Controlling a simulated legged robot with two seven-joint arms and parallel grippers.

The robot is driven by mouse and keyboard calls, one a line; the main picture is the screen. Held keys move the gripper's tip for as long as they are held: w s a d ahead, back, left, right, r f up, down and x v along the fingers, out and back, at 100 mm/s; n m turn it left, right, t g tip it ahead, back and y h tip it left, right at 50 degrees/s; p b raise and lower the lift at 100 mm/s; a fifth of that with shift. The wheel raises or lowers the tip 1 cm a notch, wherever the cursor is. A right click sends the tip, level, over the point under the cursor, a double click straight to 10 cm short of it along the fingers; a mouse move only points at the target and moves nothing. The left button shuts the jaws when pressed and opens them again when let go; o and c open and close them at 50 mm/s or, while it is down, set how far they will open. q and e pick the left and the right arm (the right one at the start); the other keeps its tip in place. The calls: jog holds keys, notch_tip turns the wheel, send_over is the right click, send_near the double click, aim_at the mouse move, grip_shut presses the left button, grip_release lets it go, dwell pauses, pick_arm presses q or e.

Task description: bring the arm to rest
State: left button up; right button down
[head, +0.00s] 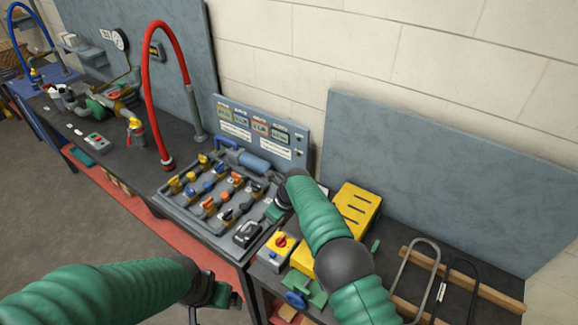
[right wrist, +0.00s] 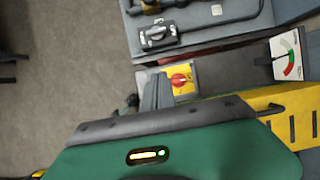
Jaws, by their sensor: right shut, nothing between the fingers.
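My right arm (head: 320,218) reaches up from the lower right in the head view, green with dark joints. Its gripper (head: 274,212) is small and partly hidden there, over the right edge of the valve panel (head: 178,208). In the right wrist view the grey fingers (right wrist: 157,92) are together and empty, beside a yellow switch box with a red knob (right wrist: 181,79). My left arm (head: 110,292) comes in at the lower left. Its dark gripper end (head: 222,293) hangs over the floor in front of the bench, and its fingers are not clear.
The panel carries rows of coloured valves and a black rotary switch (head: 247,234). The yellow switch box (head: 281,244) and a slotted yellow case (head: 357,208) stand close to my right arm. A red hose (head: 148,90) arches behind. Open floor (head: 60,215) lies at the left.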

jog(key=s+d+r+n+h+b, duration=0.1)
jog(key=d+n+b, duration=0.1)
jog(key=d, duration=0.4)
jog(key=s+d+r+n+b, duration=0.1)
jog(key=d+n, duration=0.2)
jog(key=d, duration=0.3)
pick_arm(q)
jog(key=s+b+x, duration=0.2)
jog(key=b+x, duration=0.3)
jog(key=x, duration=0.3)
jog(key=shift+f+b, duration=0.3)
jog(key=shift+f, duration=0.1)
pick_arm(e)
jog(key=s+d+n+h, duration=0.1)
jog(key=s+d+n, duration=0.5)
jog(key=s, duration=0.3)
jog(key=s+d+f+n+h, duration=0.1)
jog(key=s+d+n, duration=0.5)
jog(key=s, duration=0.4)
jog(key=s+d+f+n+h, duration=0.1)
jog(key=s+d+n, duration=0.5)
jog(key=s, duration=0.4)
jog(key=shift+n, duration=0.5)
pick_arm(q)
jog(key=shift+a, duration=0.3)
pick_arm(e)
jog(key=shift+a, duration=0.3)
